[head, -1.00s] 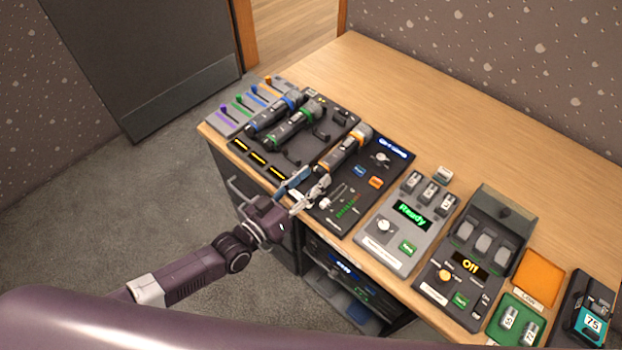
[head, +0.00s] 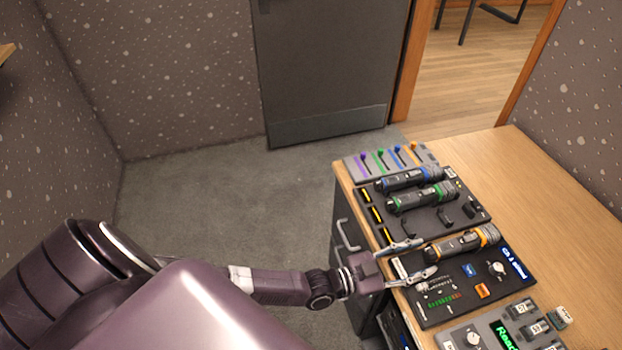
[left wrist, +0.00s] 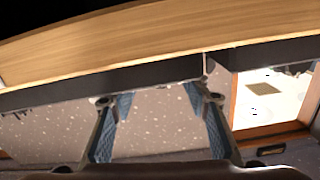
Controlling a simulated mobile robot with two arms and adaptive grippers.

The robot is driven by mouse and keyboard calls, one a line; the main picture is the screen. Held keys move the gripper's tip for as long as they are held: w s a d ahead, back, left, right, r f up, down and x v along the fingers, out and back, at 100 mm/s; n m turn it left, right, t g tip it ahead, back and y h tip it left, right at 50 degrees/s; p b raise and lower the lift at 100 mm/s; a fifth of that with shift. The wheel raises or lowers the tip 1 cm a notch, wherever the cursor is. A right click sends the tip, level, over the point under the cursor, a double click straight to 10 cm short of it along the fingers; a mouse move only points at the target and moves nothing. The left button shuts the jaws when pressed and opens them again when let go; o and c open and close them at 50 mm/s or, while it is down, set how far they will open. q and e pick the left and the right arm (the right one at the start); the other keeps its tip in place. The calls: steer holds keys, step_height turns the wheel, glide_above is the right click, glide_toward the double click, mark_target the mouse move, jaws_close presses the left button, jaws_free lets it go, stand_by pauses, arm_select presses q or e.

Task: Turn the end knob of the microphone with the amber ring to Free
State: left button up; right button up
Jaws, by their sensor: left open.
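The microphone with the amber ring (head: 468,243) lies on a black control panel in the head view, its ring towards the far right end. Its dark near end, with the end knob, points at my left gripper (head: 424,257). My left gripper is open, one finger to each side of the line of that near end. I cannot tell whether either finger touches it. The left wrist view shows both fingers (left wrist: 157,98) apart with nothing between them, and no microphone. Any marking Free is too small to read. My right gripper is not in view.
Microphones with a green ring (head: 422,197) and a blue ring (head: 410,179) lie just behind. A panel with coloured sliders (head: 385,160) is at the far corner. A grey box with a green display (head: 490,335) is at the front. Bare wooden tabletop (head: 540,190) lies to the right.

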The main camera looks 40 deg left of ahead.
arm_select(q)
steer(key=shift+r+m, duration=0.15)
steer(key=shift+m, duration=0.45)
steer(key=v, duration=1.2)
steer(key=a+f+n+g+y+p, duration=0.1)
steer(key=a+f+n+g+y, duration=0.3)
steer(key=f, duration=1.1)
steer(key=s+a+f+g+y, duration=0.1)
steer(key=s+a+f+y, duration=0.1)
steer(key=s+f, duration=0.3)
steer(key=s+a+f+g+y+p, duration=0.1)
steer(key=s+a+f+y, duration=0.1)
steer(key=s+a+f, duration=0.3)
steer(key=shift+f, duration=1.45)
